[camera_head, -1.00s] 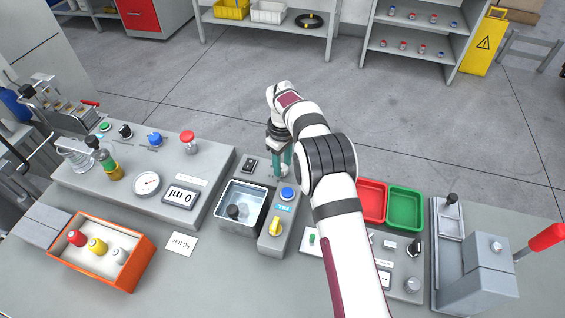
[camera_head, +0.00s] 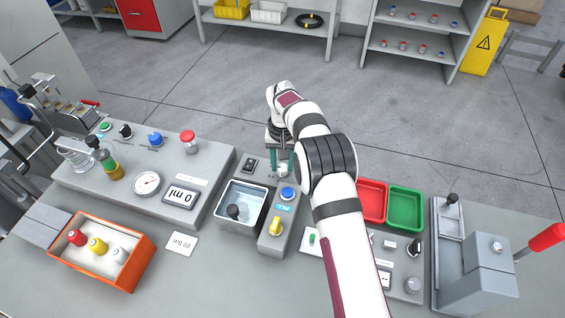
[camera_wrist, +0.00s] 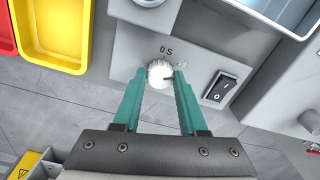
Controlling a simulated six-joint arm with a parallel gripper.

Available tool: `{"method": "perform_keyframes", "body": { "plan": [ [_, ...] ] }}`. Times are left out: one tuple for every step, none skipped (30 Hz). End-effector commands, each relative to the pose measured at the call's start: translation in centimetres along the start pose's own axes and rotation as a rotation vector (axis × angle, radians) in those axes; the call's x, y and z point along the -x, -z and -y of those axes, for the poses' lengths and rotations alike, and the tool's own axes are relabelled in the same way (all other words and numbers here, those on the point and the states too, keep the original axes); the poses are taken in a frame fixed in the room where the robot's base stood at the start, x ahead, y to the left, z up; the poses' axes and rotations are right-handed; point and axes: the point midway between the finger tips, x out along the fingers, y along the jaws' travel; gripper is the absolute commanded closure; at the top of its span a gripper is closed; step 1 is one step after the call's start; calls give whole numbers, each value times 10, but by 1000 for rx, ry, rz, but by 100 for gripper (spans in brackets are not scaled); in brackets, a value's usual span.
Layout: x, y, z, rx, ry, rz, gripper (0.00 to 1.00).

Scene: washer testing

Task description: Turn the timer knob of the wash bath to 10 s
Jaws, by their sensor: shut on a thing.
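The timer knob (camera_wrist: 159,74) is a small white round dial on a grey panel, with a "0 S" marking (camera_wrist: 165,50) beside it in the wrist view. My gripper (camera_wrist: 159,76) has its two teal fingers on opposite sides of the knob, shut on it. In the head view my gripper (camera_head: 281,166) points down at the back of the wash bath unit. The wash bath (camera_head: 222,212) is a metal basin of clear liquid with a dark knobbed thing in it. The exact knob pointer direction is hard to read.
A black rocker switch (camera_wrist: 219,88) sits close beside the knob. A blue button (camera_head: 287,194) and a yellow knob (camera_head: 275,227) are on the same unit. A yellow tray (camera_wrist: 60,32) and red tray (camera_head: 371,202) lie nearby. An orange box (camera_head: 85,273) stands at front left.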

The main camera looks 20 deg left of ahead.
Motion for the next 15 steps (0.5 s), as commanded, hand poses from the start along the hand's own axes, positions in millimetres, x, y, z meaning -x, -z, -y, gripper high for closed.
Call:
{"method": "perform_keyframes", "body": {
  "plan": [
    [1,0,0,-41,1,-1,100],
    [1,0,0,-70,1,-1,100],
    [1,0,0,-107,1,-1,100],
    [1,0,0,-136,1,-1,100],
    [1,0,0,-165,1,-1,100],
    [1,0,0,-202,1,-1,100],
    [1,0,0,-231,1,-1,100],
    [1,0,0,-260,1,-1,100],
    [1,0,0,-297,1,-1,100],
    [1,0,0,-326,1,-1,100],
    [1,0,0,-355,1,-1,100],
    [1,0,0,-392,1,-1,100],
    [1,0,0,-421,1,-1,100],
    [1,0,0,-449,1,-1,100],
    [1,0,0,-486,1,-1,100]
  ]
}}
